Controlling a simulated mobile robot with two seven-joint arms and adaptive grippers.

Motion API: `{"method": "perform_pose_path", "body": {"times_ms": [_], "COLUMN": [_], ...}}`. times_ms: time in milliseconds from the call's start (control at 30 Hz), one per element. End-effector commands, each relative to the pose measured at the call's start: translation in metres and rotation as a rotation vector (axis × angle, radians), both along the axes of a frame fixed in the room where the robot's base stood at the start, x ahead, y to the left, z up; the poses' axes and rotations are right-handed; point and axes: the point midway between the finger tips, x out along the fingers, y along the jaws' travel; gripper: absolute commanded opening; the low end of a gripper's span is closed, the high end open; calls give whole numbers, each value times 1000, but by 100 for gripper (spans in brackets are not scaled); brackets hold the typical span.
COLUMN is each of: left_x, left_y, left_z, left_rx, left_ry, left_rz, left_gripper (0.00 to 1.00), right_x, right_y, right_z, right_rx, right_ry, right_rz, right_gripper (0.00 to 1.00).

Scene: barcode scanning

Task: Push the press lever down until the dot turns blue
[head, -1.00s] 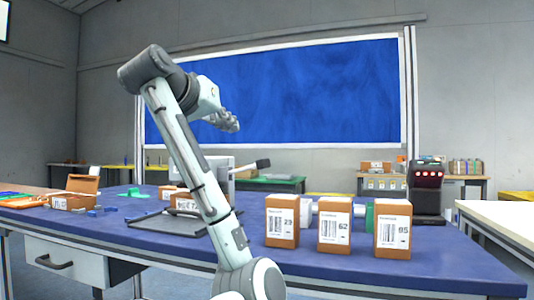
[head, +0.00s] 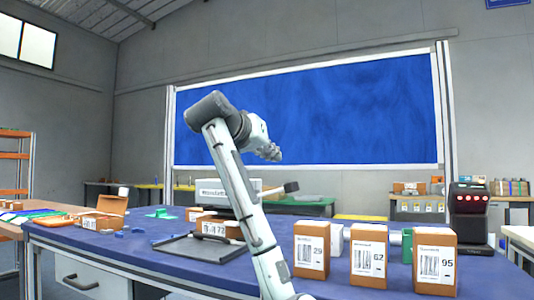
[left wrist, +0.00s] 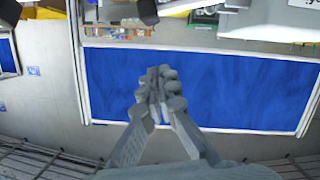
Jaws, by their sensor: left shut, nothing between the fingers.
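The press (head: 225,190) is a pale box-shaped device on the blue table, with a rod reaching right to a dark lever grip (head: 291,187). The lever is raised and slopes slightly up to the right. My left gripper (head: 271,153) is shut and empty, above and slightly left of the lever grip in the head view, with a visible gap. In the left wrist view the shut fingers (left wrist: 160,78) show before the blue wall panel. A dark end at that view's top edge may be the lever grip. I cannot make out the dot. My right gripper is not in view.
Three labelled cartons, 29 (head: 311,250), 62 (head: 369,255) and 95 (head: 435,262), stand along the front right of the table (head: 190,275). A dark tray (head: 190,247) lies at the centre left. A black scanner-like device (head: 468,215) stands at the right.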

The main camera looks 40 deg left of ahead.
Motion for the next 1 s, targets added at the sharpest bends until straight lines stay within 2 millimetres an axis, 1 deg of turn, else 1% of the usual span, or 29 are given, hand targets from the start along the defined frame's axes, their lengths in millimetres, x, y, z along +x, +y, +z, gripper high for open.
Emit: {"method": "perform_pose_path", "body": {"times_ms": [33,100,200,233,267,333,500,633,1000], "left_x": [12,26,45,49,48,47,48,47,49], "left_y": [1,3,7,7,5,2,-2,-2,-2], "left_z": [-4,-8,-12,-16,-24,-34,-47,-50,-50], "left_rx": [-2,-3,-2,-2,-2,-2,0,0,4], "left_ry": [4,5,4,3,2,1,1,0,2], "left_rz": [-3,-3,-2,-2,-1,-1,-1,-1,0], "left_gripper": [0,0,0,0,0,0,0,0,0], "right_x": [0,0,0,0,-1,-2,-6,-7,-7], "right_y": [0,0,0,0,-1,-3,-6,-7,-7], "right_z": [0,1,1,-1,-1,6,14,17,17], "right_rx": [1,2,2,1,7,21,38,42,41], "right_ry": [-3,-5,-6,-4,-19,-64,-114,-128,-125], "right_rz": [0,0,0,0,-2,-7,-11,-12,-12], "right_gripper": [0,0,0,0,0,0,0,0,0]}}
